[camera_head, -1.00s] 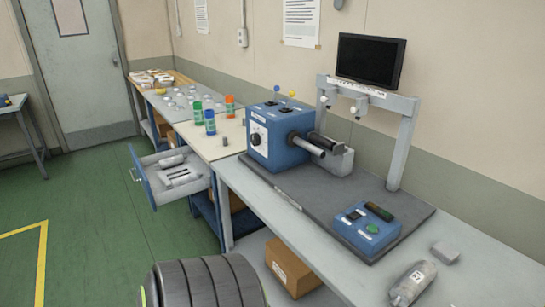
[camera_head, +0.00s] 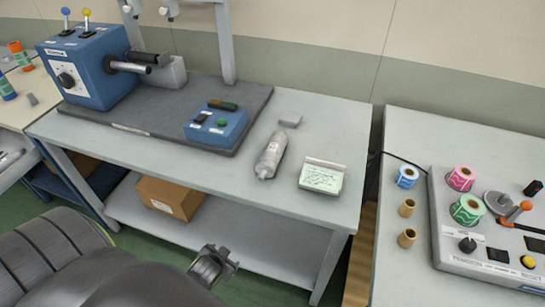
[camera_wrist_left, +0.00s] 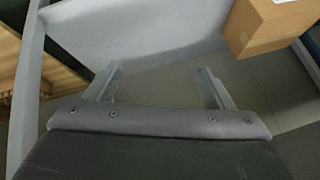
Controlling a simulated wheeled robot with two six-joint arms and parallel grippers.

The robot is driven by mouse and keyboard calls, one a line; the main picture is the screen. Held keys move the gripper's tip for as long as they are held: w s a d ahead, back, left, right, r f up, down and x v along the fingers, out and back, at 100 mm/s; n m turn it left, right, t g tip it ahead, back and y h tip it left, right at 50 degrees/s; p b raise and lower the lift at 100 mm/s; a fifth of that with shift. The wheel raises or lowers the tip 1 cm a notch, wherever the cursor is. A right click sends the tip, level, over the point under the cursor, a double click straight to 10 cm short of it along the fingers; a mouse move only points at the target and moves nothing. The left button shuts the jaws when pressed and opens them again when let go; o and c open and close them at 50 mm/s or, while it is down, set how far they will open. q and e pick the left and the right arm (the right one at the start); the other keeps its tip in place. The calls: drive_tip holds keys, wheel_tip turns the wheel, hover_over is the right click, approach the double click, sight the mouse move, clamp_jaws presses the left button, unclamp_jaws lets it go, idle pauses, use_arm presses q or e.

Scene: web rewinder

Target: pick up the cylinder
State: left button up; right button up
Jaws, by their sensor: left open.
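A grey cylinder (camera_head: 271,155) with a pale label and a narrow end lies on its side on the workbench, right of the blue control box, in the head view. My left gripper (camera_head: 225,262) is in front of the workbench and lower in the picture than the cylinder, well apart from it. In the left wrist view my left gripper (camera_wrist_left: 158,82) has its two fingers spread with nothing between them. The cylinder is not in the wrist view. My right gripper is not in view.
The workbench (camera_head: 330,130) also holds a card on a stand (camera_head: 322,177), a small grey block (camera_head: 290,120), the control box (camera_head: 216,122) and the blue rewinder (camera_head: 95,75). A cardboard box (camera_head: 170,197) sits on the lower shelf. A second table (camera_head: 405,150) with spools stands right.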

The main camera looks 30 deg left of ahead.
use_arm(q)
drive_tip(key=w+d+r+m+t+y+b, duration=0.1)
drive_tip(key=w+r+t, duration=0.3)
drive_tip(key=r, duration=0.9)
drive_tip(key=w+r+m+t+b, duration=0.15)
drive_tip(key=w+r+t, duration=0.3)
drive_tip(key=r, duration=0.85)
drive_tip(key=w+d+r+m+t+y, duration=0.15)
drive_tip(key=w+r+t, duration=0.3)
drive_tip(key=r, duration=0.85)
drive_tip(key=w+d+r+m+t+h, duration=0.1)
drive_tip(key=d+r+m+t+h, duration=0.45)
drive_tip(key=r+m+h, duration=0.45)
drive_tip(key=d+m+g+h, duration=0.6)
drive_tip(key=m+h, duration=0.4)
drive_tip(key=h, duration=0.1)
drive_tip(key=m+g+y, duration=0.8)
drive_tip(key=g+y, duration=0.6)
drive_tip(key=y, duration=0.1)
approach(270, 149)
drive_tip(key=x, duration=0.5)
drive_tip(key=shift+w+d+f, duration=0.15)
drive_tip(key=shift+d+f, duration=0.15)
drive_tip(key=shift+f, duration=0.05)
drive_tip(key=shift+a+p+x, duration=0.15)
drive_tip(key=shift+p+x, duration=0.05)
drive_tip(key=shift+x, duration=1.2)
drive_tip(key=shift+a+p+x, duration=0.1)
drive_tip(key=shift+p+x, duration=0.05)
drive_tip(key=shift+x, duration=1.2)
